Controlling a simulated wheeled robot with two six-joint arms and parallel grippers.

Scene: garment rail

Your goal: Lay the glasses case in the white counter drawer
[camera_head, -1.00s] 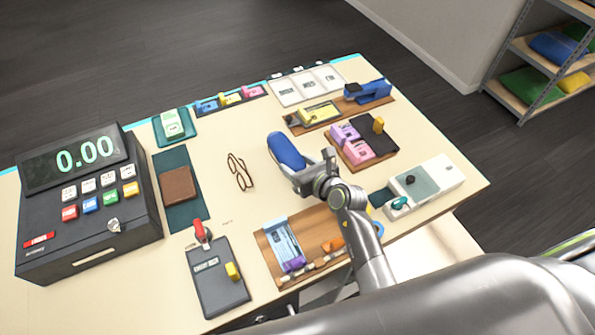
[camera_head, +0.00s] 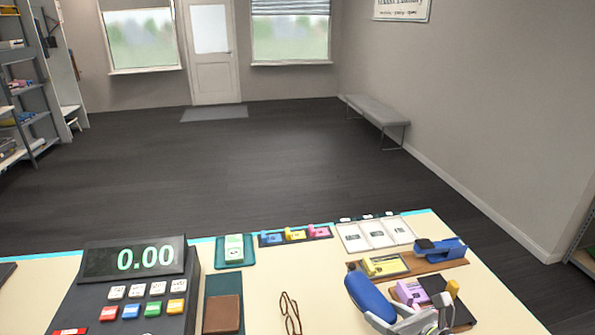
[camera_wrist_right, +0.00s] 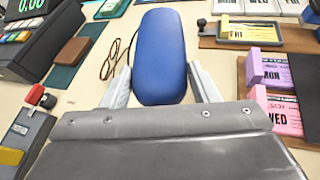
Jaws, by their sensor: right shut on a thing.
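The blue glasses case (camera_head: 369,297) is an elongated, rounded case near the right front of the counter in the head view. It also shows in the right wrist view (camera_wrist_right: 161,55), pointing away from the wrist between the fingers. My right gripper (camera_head: 402,322) is shut on its near end; its fingers also show in the wrist view (camera_wrist_right: 160,85). Whether the case is clear of the counter top is hard to tell. My left gripper is not in view. The white counter drawer is not in view.
The cash register (camera_head: 130,290) stands at the left of the counter (camera_head: 262,288). Glasses (camera_head: 290,313) and a brown wallet (camera_head: 222,314) lie left of the case.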

